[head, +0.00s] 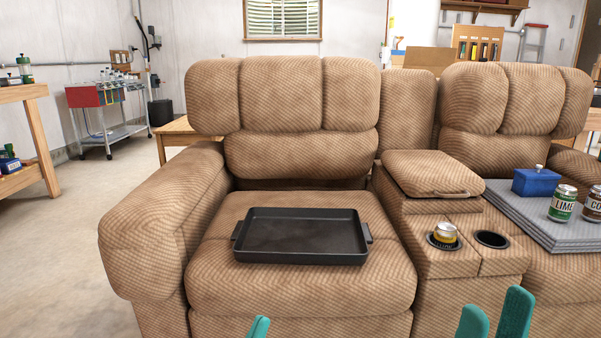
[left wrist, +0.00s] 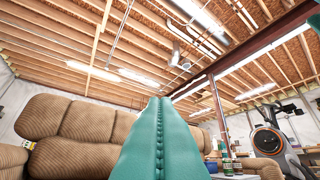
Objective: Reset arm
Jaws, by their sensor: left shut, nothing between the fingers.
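My left gripper (head: 259,327) shows as a teal fingertip at the bottom edge of the head view, in front of the recliner's left seat. In the left wrist view its two teal fingers (left wrist: 157,140) are pressed together, empty and pointing up. My right gripper (head: 494,318) shows two teal fingers with a gap between them at the bottom right of the head view. It is empty, in front of the console. Both grippers are apart from the furniture as far as I can see.
A black tray (head: 300,239) lies on the tan recliner (head: 150,229) seat. A can (head: 445,234) sits in the left cup holder; the right cup holder (head: 491,239) is empty. A blue box (head: 536,182) and two cans stand on a grey slab (head: 515,211) at right.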

